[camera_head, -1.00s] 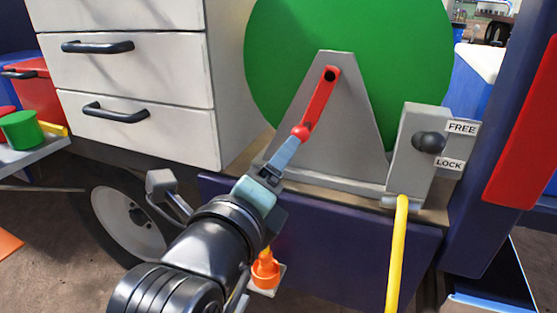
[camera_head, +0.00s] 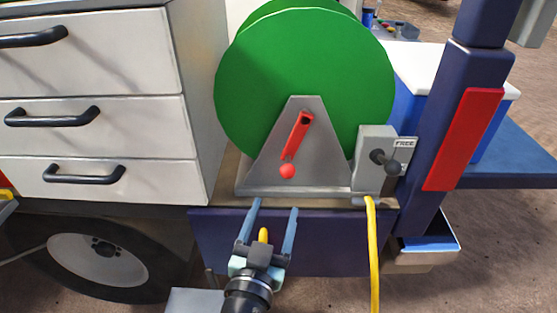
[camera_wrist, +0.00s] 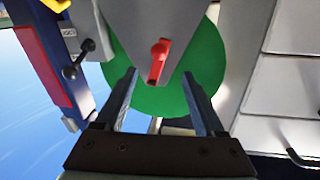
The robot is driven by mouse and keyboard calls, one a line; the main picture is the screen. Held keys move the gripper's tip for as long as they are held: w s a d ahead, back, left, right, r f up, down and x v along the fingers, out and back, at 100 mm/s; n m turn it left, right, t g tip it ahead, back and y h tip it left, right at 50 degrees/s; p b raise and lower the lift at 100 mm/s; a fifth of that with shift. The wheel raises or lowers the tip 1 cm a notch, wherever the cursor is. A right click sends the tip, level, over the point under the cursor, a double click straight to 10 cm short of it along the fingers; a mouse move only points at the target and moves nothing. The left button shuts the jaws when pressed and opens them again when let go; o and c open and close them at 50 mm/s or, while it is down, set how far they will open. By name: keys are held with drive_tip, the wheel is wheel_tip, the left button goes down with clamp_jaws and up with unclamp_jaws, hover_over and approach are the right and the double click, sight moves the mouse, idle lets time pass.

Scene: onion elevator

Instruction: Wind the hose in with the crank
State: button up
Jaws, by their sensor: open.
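The green hose reel (camera_head: 300,75) stands on a grey triangular bracket (camera_head: 262,165). Its red crank (camera_head: 298,135) hangs down and slightly left, ending in a round red knob (camera_head: 287,171). My gripper (camera_head: 275,208) is open and empty, below and in front of the knob, apart from it. In the wrist view the crank (camera_wrist: 158,62) shows between and beyond the open fingers. A grey box with a dark lever (camera_head: 385,161) stands right of the reel. FREE is readable beside it; no LOCK label is readable. The yellow hose (camera_head: 373,250) hangs from below the box.
White drawers (camera_head: 90,130) with black handles stand left of the reel, above a wheel (camera_head: 95,255). A dark blue post (camera_head: 440,130) with a red panel (camera_head: 463,138) rises at the right. The space in front of the crank is clear.

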sight(286, 176)
drive_tip(key=w+d, duration=0.1)
drive_tip(key=w, duration=0.3)
drive_tip(key=w+p, duration=0.1)
drive_tip(key=w, duration=0.3)
drive_tip(key=w+d+p, duration=0.1)
drive_tip(key=w, duration=0.3)
drive_tip(key=shift+d, duration=0.35)
clamp_jaws()
idle(0.9)
